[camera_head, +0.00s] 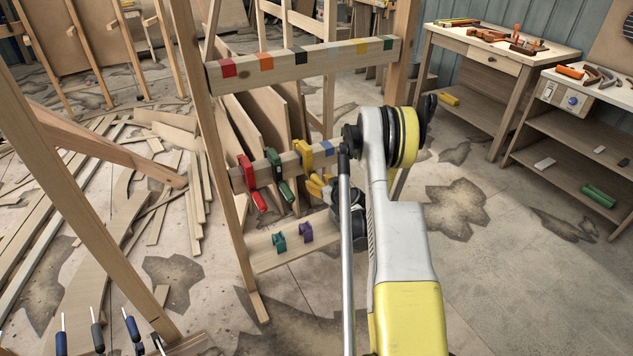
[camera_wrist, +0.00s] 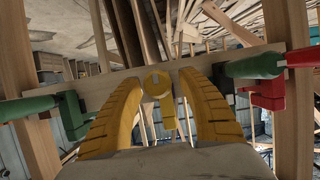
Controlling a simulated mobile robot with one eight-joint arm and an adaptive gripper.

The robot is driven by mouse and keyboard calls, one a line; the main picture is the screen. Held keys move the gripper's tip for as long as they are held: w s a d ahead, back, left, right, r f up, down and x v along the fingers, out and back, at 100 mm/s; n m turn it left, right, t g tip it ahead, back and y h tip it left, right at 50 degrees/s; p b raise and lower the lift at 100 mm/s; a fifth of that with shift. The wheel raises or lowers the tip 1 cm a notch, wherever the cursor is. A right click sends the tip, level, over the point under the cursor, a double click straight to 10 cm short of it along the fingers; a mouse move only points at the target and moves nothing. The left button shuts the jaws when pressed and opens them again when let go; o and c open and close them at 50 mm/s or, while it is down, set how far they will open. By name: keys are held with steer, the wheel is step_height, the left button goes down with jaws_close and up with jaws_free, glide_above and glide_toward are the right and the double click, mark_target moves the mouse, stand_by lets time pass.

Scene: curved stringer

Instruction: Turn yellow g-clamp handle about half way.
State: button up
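The yellow g-clamp (camera_head: 317,155) is on the middle wooden rail in the head view. In the wrist view, its round yellow screw end (camera_wrist: 157,82) and narrow yellow handle bar (camera_wrist: 169,113) lie between my fingers, with the bar pointing down in the picture. My gripper (camera_wrist: 161,77) has two curved yellow fingers, open on either side of the screw end, with visible gaps. In the head view, my gripper (camera_head: 320,190) is just below and in front of the yellow clamp. My arm and wrist hide part of that area.
A green clamp (camera_head: 279,174) and a red clamp (camera_head: 249,178) hang left of the yellow one. A green clamp (camera_wrist: 70,112) is left in the wrist view. Teal (camera_head: 279,242) and purple (camera_head: 305,232) pieces sit on the lower board. A workbench (camera_head: 500,45) stands back right.

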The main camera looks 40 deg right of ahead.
jaws_close()
steer(key=m+y, duration=0.2)
steer(key=shift+d+m+t, duration=0.1)
steer(key=shift+m+t, duration=0.3)
steer(key=m+t+y, duration=0.1)
steer(key=m, duration=0.2)
steer(key=shift+y, duration=0.4)
steer(key=m+t+y, duration=0.1)
steer(key=m, duration=0.2)
steer(key=shift+d+f, duration=0.1)
steer(key=shift+f, duration=0.05)
steer(key=shift+m+t+y, duration=0.6)
steer(key=shift+m+t, duration=0.3)
steer(key=shift+m, duration=1.3)
